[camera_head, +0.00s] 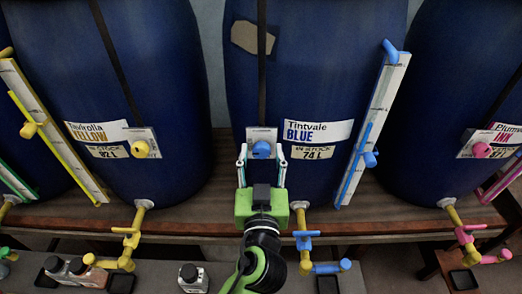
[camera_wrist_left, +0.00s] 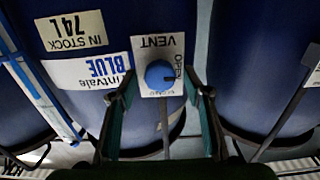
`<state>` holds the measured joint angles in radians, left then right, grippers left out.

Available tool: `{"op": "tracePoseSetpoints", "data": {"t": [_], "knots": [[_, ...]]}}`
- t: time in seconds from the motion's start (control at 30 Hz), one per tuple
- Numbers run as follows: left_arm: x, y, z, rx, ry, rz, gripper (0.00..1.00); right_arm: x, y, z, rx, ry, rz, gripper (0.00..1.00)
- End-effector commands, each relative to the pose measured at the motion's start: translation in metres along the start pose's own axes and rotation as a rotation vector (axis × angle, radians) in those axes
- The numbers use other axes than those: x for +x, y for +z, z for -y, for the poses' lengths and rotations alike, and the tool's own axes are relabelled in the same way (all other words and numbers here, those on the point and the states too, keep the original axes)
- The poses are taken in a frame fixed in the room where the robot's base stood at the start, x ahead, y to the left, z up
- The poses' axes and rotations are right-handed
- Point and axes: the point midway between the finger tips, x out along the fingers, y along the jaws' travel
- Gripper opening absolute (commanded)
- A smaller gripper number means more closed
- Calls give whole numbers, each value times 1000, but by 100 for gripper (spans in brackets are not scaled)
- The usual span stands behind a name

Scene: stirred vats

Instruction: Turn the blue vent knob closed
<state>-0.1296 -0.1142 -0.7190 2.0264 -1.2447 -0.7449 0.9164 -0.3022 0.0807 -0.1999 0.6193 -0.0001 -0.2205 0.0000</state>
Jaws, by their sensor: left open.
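The blue vent knob (camera_head: 261,149) sits on a white plate on the front of the middle blue vat, left of the Tintvale BLUE label. In the left wrist view the round knob (camera_wrist_left: 159,74) is on a plate marked VENT, seen upside down, with OPEN at its right. A small dark mark on the knob appears to point right, towards OPEN. Lettering below the knob is too small to read surely. My left gripper (camera_head: 261,160) is open, its fingers on either side of the knob with gaps; whether they are level with it in depth is unclear. My right gripper is not in view.
A vat with a yellow vent knob (camera_head: 140,149) stands left, one with a pink knob (camera_head: 481,150) right. A blue-fitted sight gauge (camera_head: 372,130) is right of the Tintvale label. A blue tap (camera_head: 306,240) juts out below. Small bottles (camera_head: 193,277) stand on the lower bench.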

Motion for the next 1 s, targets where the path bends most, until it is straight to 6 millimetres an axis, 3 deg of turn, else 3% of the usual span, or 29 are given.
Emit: {"op": "tracePoseSetpoints", "data": {"t": [0.07,0.1,0.23,0.67,1.0], "knots": [[0,0,0,0,0,0,45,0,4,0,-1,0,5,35],[0,0,0,0,0,0,40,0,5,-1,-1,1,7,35],[0,0,0,1,0,0,7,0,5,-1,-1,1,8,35],[0,0,0,55,0,0,7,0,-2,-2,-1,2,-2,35],[0,0,0,299,-1,0,7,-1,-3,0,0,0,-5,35]]}}
